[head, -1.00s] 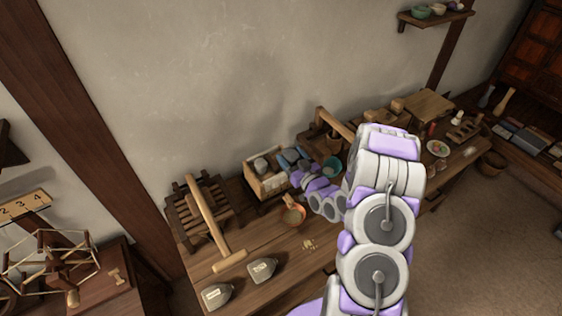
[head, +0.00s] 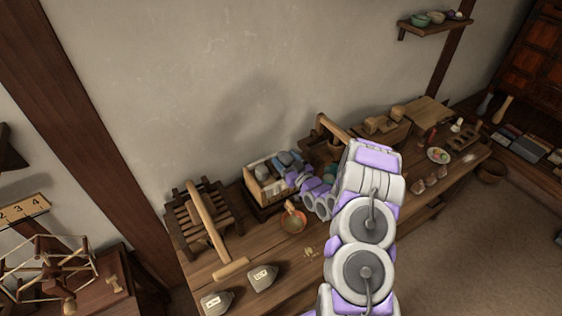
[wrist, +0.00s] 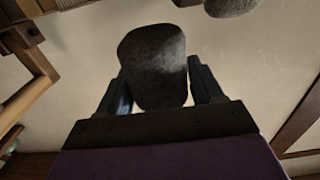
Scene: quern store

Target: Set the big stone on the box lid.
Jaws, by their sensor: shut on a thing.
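My gripper (wrist: 157,84) is shut on a big dark grey stone (wrist: 154,62) in the wrist view, one finger on each side. The stone is rough and rounded, and the pale wall shows behind it. In the head view my arm reaches down to an open pale wooden crate (head: 254,190) holding grey stones, and my wrist is at its right side. I cannot pick out the held stone from the others there. A flat wooden top (head: 430,110), possibly the box lid, is at the bench's far right end; I cannot be sure it is the lid.
The long bench (head: 300,268) also carries a slatted wooden rack (head: 183,222), a mallet-like tool (head: 207,222), a small brown bowl (head: 293,221) and two tagged grey weights (head: 263,276). A plate (head: 438,155) lies towards the right. Another stone (wrist: 230,5) shows at the wrist view's top.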

